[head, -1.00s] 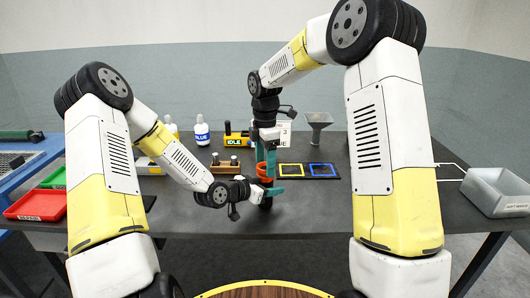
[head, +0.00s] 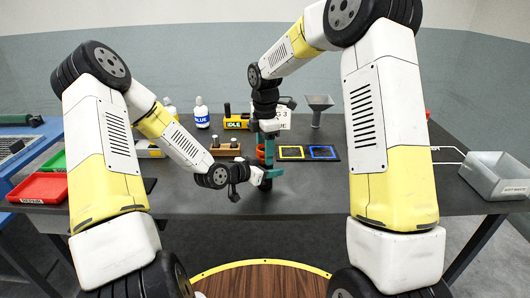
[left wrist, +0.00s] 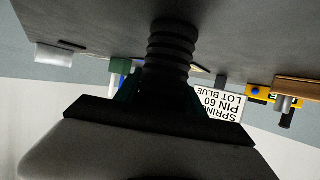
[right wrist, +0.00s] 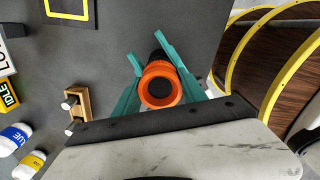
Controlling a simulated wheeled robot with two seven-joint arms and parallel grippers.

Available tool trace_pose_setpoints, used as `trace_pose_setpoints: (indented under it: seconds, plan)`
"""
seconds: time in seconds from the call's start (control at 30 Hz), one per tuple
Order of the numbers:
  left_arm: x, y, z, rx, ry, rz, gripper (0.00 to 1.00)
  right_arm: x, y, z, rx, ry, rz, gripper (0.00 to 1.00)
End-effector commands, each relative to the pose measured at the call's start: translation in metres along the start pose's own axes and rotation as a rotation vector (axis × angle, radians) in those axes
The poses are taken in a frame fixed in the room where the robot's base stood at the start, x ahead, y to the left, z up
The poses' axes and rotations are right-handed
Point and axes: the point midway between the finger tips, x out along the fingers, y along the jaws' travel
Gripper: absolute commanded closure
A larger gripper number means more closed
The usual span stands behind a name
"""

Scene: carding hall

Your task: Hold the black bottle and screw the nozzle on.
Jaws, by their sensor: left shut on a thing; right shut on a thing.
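The black bottle (left wrist: 172,45) shows as a dark ribbed cylinder between my left gripper's fingers in the left wrist view. In the head view my left gripper (head: 272,174) reaches in from the left, shut on the bottle above the table. My right gripper (head: 268,140) points down from above, shut on the orange nozzle (head: 261,154). In the right wrist view the nozzle (right wrist: 160,70) is a round orange collar with a dark centre between the teal fingers. The black below it is mostly hidden, and I cannot tell whether the threads are engaged.
A red tray (head: 40,187) is left, a grey bin (head: 492,176) right. The table's front is clear.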

Motion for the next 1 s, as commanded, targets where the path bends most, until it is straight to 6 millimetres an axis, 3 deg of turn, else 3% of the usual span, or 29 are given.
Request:
trace_pose_setpoints:
  seconds: [0.27, 0.53, 0.57, 0.63, 0.67, 0.87, 1.0]
  plan:
    - [0.0, 0.001, 0.0, 0.001, 0.0, 0.001, 1.0, 0.0, 0.001, 0.0, 0.265, 0.0, 0.002, 1.0]
    - [0.0, 0.001, 0.0, 0.001, 0.0, 0.002, 1.0, 0.0, 0.001, 0.0, 0.279, 0.0, 0.003, 1.0]
    - [0.0, 0.001, 0.0, 0.001, 0.0, 0.002, 1.0, 0.0, 0.001, 0.0, 0.278, 0.0, 0.003, 0.47]
    - [0.0, 0.001, 0.0, 0.001, 0.0, 0.002, 1.0, 0.0, 0.001, 0.0, 0.278, 0.0, 0.002, 0.33]
    - [0.0, 0.001, 0.0, 0.001, 0.0, 0.002, 1.0, 0.0, 0.001, 0.0, 0.278, 0.0, 0.002, 0.29]
    - [0.0, 0.0, 0.0, 0.0, 0.0, 0.0, 1.0, 0.0, 0.0, -0.001, 0.277, 0.0, 0.0, 0.29]
    - [0.0, 0.0, 0.0, 0.0, 0.0, -0.001, 1.0, -0.011, 0.001, -0.001, 0.277, 0.001, 0.002, 0.29]
